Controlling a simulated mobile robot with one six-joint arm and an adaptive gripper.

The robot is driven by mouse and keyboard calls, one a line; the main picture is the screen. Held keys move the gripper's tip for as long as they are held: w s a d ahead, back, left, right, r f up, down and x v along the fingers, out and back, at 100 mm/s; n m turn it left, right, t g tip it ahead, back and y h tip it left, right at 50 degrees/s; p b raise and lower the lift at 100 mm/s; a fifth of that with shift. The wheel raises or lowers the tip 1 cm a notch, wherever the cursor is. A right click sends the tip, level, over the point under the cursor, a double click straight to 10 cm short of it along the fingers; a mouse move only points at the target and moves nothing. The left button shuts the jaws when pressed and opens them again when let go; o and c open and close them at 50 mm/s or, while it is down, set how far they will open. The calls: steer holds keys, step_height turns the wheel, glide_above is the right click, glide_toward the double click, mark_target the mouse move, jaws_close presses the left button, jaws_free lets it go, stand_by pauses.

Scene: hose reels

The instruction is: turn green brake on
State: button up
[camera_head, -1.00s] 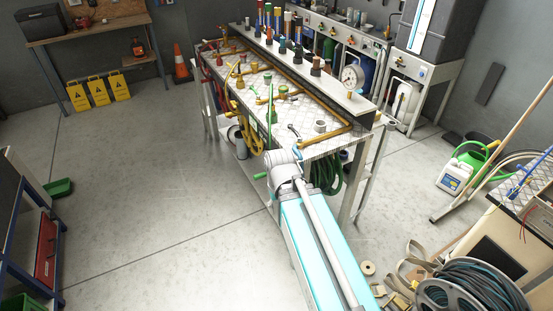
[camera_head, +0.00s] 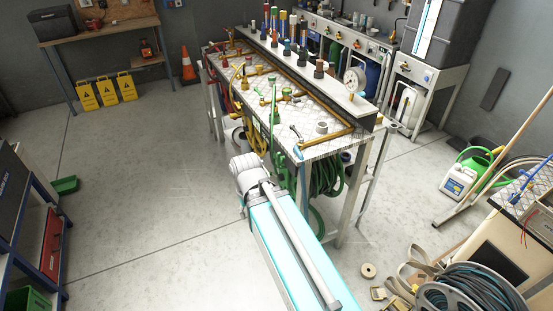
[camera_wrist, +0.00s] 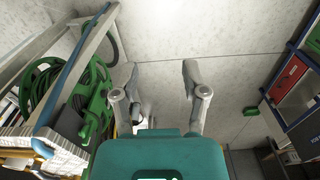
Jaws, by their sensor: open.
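A green reel (camera_wrist: 95,105) with a coil of dark green hose (camera_wrist: 45,88) shows at the left in the wrist view. In the head view the green hose (camera_head: 326,178) hangs under the near end of the bench, right of my arm. I cannot make out which green part is the brake or how it is set. My gripper (camera_wrist: 160,75) is open and empty in the wrist view, with bare floor between and beyond its fingers. It is to the right of the green reel, apart from it. In the head view my arm hides the gripper.
The bench (camera_head: 285,118) carries yellow pipes and valves on top; its near legs stand close to my arm. A blue-framed rack (camera_head: 40,225) stands at the left. A large hose reel (camera_head: 470,290) lies at the lower right. The floor left of the bench is clear.

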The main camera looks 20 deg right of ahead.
steer(key=shift+a, duration=0.15)
steer(key=shift+o, duration=0.6)
steer(key=o, duration=0.4)
steer(key=shift+w+f, duration=0.15)
steer(key=shift+f, duration=0.05)
steer(key=shift+c, duration=0.2)
steer(key=w+d+f+n+h+b, duration=0.4)
steer(key=w+n+b, duration=0.1)
steer(key=w+b, duration=0.15)
steer(key=w+d+f+n+h+b, duration=0.4)
steer(key=w+b, duration=0.2)
steer(key=b, duration=0.1)
steer(key=w+r+n+t+h+b, duration=0.1)
steer(key=w+n+h+b, duration=0.8)
steer(key=w+h+b, duration=0.1)
steer(key=w+b, duration=0.1)
steer(key=w, duration=0.1)
steer(key=shift+w+a+r+n+b, duration=0.15)
steer(key=shift+w+r+n+b, duration=0.15)
steer(key=shift+w+r+b, duration=0.1)
steer(key=shift+d, duration=0.2)
